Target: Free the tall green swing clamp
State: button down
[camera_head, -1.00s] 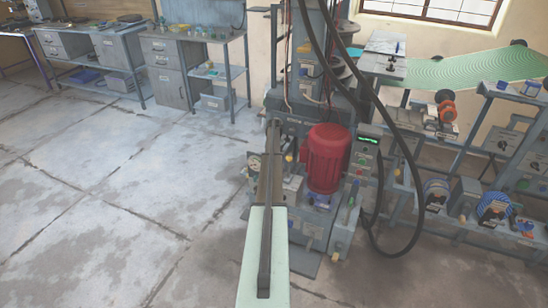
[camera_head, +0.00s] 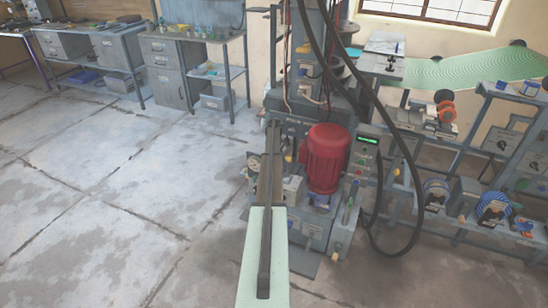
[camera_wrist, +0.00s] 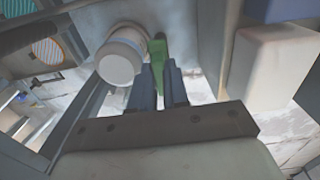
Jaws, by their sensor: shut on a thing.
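The green swing clamp (camera_wrist: 157,62) shows in the wrist view as a tall narrow green piece. It stands between the two dark fingertips of my gripper (camera_wrist: 158,76), which is shut on it. The fingers hide its lower part. In the head view my arm reaches forward to the press, and my gripper cannot be made out there. A small upright green piece (camera_head: 349,213) stands on the press base right of the red motor; I cannot tell whether it is the same clamp.
A pale round knob or cylinder (camera_wrist: 120,56) is close left of the fingers, and a cream block (camera_wrist: 268,68) is to the right. The red motor (camera_head: 325,158) and hanging black cables (camera_head: 410,165) are right of my arm. The floor at left is clear.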

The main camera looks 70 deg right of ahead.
dwell(0.4)
jog(key=c, duration=1.1)
grip_release()
notch_tip(320, 180, up, 14)
jog(key=shift+f, duration=0.1)
dwell(0.3)
